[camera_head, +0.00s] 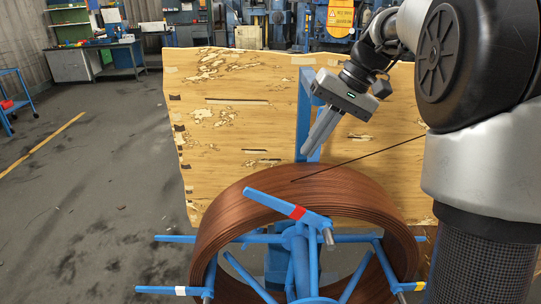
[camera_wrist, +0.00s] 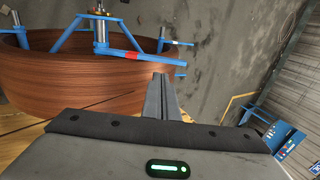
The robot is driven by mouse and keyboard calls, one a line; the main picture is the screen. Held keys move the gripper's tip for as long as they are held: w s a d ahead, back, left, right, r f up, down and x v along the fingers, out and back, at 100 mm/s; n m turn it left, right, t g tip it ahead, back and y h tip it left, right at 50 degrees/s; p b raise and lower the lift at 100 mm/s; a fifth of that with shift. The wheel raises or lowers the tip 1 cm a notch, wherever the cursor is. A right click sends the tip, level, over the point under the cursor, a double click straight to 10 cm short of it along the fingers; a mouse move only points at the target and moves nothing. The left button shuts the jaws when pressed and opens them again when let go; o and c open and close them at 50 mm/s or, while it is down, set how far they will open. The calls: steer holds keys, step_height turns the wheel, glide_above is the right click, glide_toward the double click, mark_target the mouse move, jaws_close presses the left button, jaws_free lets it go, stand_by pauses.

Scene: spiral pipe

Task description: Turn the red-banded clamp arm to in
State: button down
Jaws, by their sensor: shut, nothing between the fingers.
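The red-banded clamp arm (camera_head: 270,201) is a blue bar with a red band at the top of the brown pipe coil (camera_head: 335,187). It slants across the coil's near face, upper left to lower right, with a grey pin at its lower right end. In the wrist view the clamp arm (camera_wrist: 152,59) lies just beyond my fingertips, its tip reaching past the coil's edge. My gripper (camera_head: 308,152) is above the coil, pointing down and left, apart from the clamp arm. In the wrist view the fingers (camera_wrist: 162,77) are together and empty.
A white-banded arm (camera_head: 168,290) is at lower left and a yellow-banded arm (camera_head: 408,287) at lower right. A blue spoked frame (camera_head: 299,252) fills the coil's middle. A worn wooden panel (camera_head: 235,120) and blue post (camera_head: 304,115) stand behind.

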glide_toward(264, 204)
steer(key=f, duration=0.3)
steer(key=f+b, duration=0.1)
steer(key=shift+w+a+f, duration=0.2)
steer(key=shift+w+a, duration=0.05)
steer(key=shift+w, duration=0.15)
steer(key=shift+a+f, duration=0.2)
steer(key=shift+a, duration=0.1)
steer(key=shift+h, duration=0.6)
steer(key=x, duration=0.2)
steer(key=a+b+x, duration=0.1)
steer(key=x, duration=0.3)
steer(key=shift+a+f+b, duration=0.1)
steer(key=shift+a+b, duration=0.2)
